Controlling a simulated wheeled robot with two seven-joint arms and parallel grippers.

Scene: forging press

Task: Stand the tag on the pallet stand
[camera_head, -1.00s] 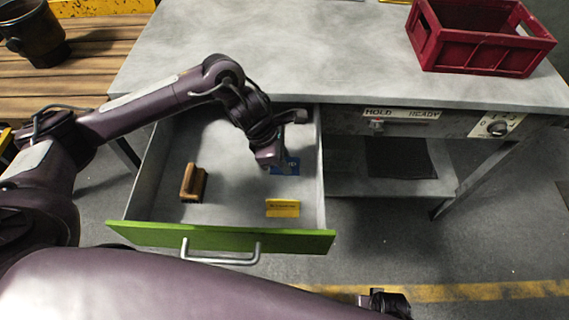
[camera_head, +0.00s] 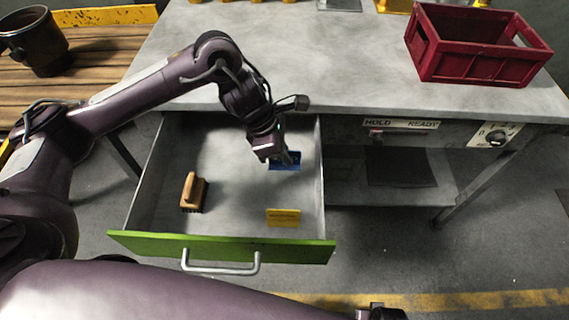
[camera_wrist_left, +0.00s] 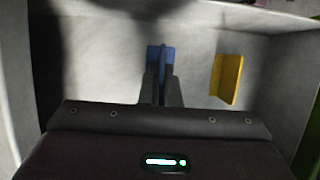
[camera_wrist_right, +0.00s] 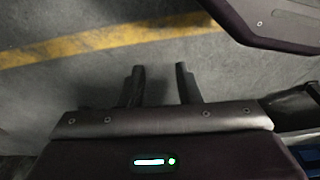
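A blue tag (camera_head: 287,161) is at the right rear of the open drawer (camera_head: 232,205), and its upper part is partly covered by my left gripper. My left gripper (camera_head: 277,157) reaches down into the drawer. In the left wrist view its fingers are close together on both sides of the blue tag's upright plate (camera_wrist_left: 163,60). A yellow tag (camera_head: 284,217) stands nearer the drawer front; it also shows in the left wrist view (camera_wrist_left: 228,78). I cannot tell for sure which thing is the pallet stand. My right gripper (camera_wrist_right: 160,83) is open and empty above the floor.
A wooden brush (camera_head: 194,192) lies in the drawer. A red crate (camera_head: 470,62) stands on the right of the grey worktop (camera_head: 320,65). A grey piece (camera_head: 339,5) and yellow pieces at the back are cut off. A slatted wooden surface (camera_head: 95,75) with a dark mug (camera_head: 36,45) is left.

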